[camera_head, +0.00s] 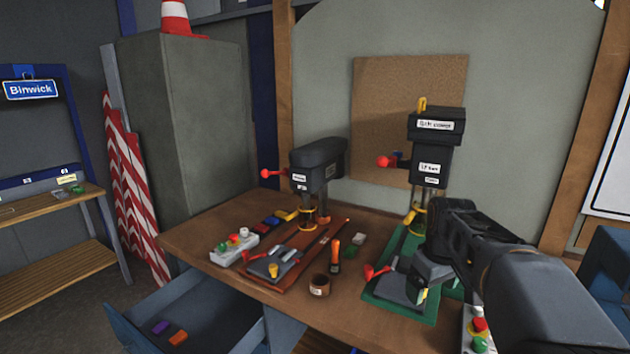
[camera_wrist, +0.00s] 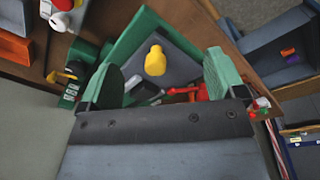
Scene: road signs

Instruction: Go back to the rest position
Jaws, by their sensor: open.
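My gripper (camera_head: 424,272) reaches in from the right in the head view, over the right machine's green base. In the wrist view my gripper (camera_wrist: 164,88) shows two green fingertips spread apart, with nothing held between them. A yellow knob (camera_wrist: 155,61) on the machine's grey vise shows beyond the fingers. The right drill press (camera_head: 432,150) stands upright on its green base (camera_head: 378,290), partly hidden by my arm. A red-handled lever (camera_head: 374,272) sits at the left of that base.
The left drill press (camera_head: 318,168) stands on the brown workbench (camera_head: 205,222). A button box (camera_head: 234,247), an orange-handled tool (camera_head: 335,256) and a small brown cup (camera_head: 319,286) are on the bench. An open drawer (camera_head: 190,318) juts out at the front left. Striped barriers (camera_head: 130,185) lean by the cabinet.

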